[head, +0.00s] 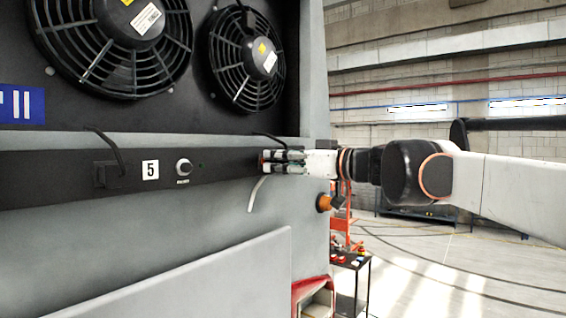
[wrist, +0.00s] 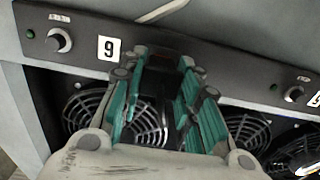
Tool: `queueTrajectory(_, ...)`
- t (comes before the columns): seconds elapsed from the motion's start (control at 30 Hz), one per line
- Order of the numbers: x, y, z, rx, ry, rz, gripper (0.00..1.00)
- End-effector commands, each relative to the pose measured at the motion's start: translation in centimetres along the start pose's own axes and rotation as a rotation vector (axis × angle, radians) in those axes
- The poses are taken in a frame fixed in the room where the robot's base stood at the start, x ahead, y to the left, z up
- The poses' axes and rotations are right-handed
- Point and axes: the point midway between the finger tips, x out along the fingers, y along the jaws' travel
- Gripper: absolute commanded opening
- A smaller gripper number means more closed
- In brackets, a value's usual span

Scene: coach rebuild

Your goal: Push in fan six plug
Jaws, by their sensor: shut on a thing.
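My gripper (head: 272,161) is at the right end of the black strip (head: 220,164), level with it and reaching in from the right. In the wrist view my gripper (wrist: 163,62) has its teal-padded fingers on both sides of a dark block, the plug (wrist: 165,66), at the strip. The fingers are shut on it. How deep the plug sits is hidden by the fingers. A number label (wrist: 111,48) beside it reads as 9 in this upside-down view, so it is a 6.
Two black fans (head: 243,58) sit above the strip. Label 5 (head: 150,170), a knob (head: 183,167) and a socket with a black cable (head: 107,175) are to the left. A grey panel (head: 190,275) stands out below. Open floor lies right.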

Motion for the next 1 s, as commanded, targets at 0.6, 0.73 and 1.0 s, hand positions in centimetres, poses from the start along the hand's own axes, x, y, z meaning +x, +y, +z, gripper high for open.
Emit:
queueTrajectory(0.6,1.4,0.0,-0.1,0.000,0.002,-0.001,0.45)
queueTrajectory(0.73,1.3,0.0,-0.1,0.000,0.001,-0.001,0.45)
queueTrajectory(1.0,-1.8,0.0,-0.1,0.000,0.001,0.002,0.45)
